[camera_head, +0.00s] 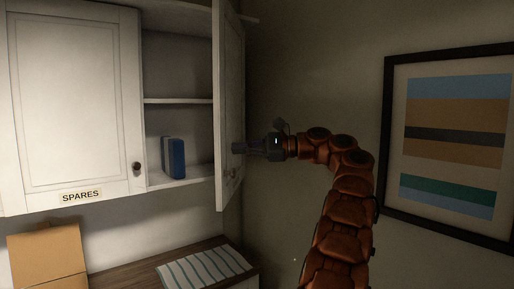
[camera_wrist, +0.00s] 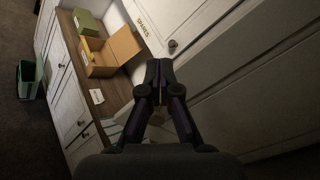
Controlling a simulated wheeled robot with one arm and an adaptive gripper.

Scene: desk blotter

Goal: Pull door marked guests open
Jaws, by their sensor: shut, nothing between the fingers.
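The right door (camera_head: 228,110) of the white wall cabinet stands swung wide open, seen nearly edge-on. A round knob (camera_head: 232,172) shows low on it. No "guests" marking is readable on it from here. The left door (camera_head: 75,100) is closed and carries a "SPARES" label (camera_head: 82,195). My gripper (camera_head: 237,148) is at the outer side of the open door, above its knob; whether it touches the door I cannot tell. In the wrist view my gripper (camera_wrist: 158,72) has its fingers together with nothing between them.
A blue book-like object (camera_head: 173,158) stands on the cabinet's lower shelf. Below are a cardboard box (camera_head: 47,255) and a striped cloth (camera_head: 205,267) on the wooden counter. A framed striped picture (camera_head: 455,145) hangs on the right wall. A dark bin (camera_wrist: 29,80) stands on the floor.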

